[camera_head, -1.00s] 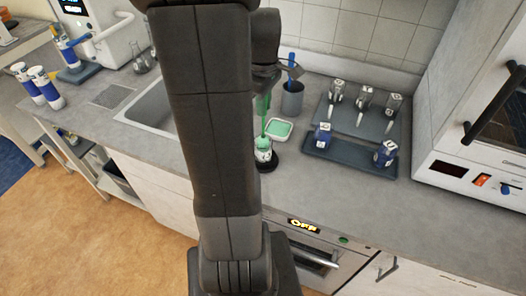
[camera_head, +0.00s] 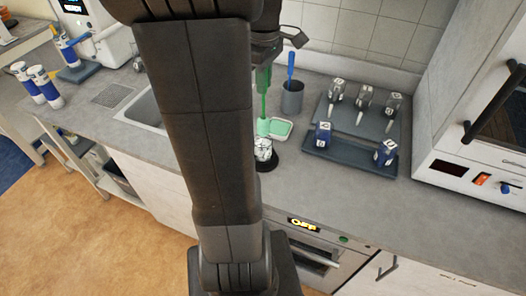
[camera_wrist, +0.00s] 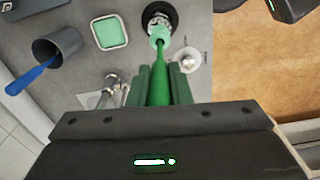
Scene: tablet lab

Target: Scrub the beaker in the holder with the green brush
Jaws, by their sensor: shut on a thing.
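My gripper (camera_wrist: 159,70) is shut on the green brush (camera_wrist: 160,82), which points down; it also shows in the head view (camera_head: 263,92). The brush's pale green head (camera_wrist: 159,36) is just above the mouth of the beaker (camera_head: 263,148). The clear beaker stands upright in a round black holder (camera_head: 271,164) on the counter. In the wrist view the beaker (camera_wrist: 158,19) is partly hidden by the brush head. My arm hides part of the counter left of the holder in the head view.
A green-filled square dish (camera_head: 281,129) lies just behind the holder. A grey cup (camera_head: 292,101) with a blue brush (camera_head: 291,66) stands behind it. Dark trays (camera_head: 348,164) with several bottles are to the right. The sink (camera_head: 143,107) is left. The counter's front right is clear.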

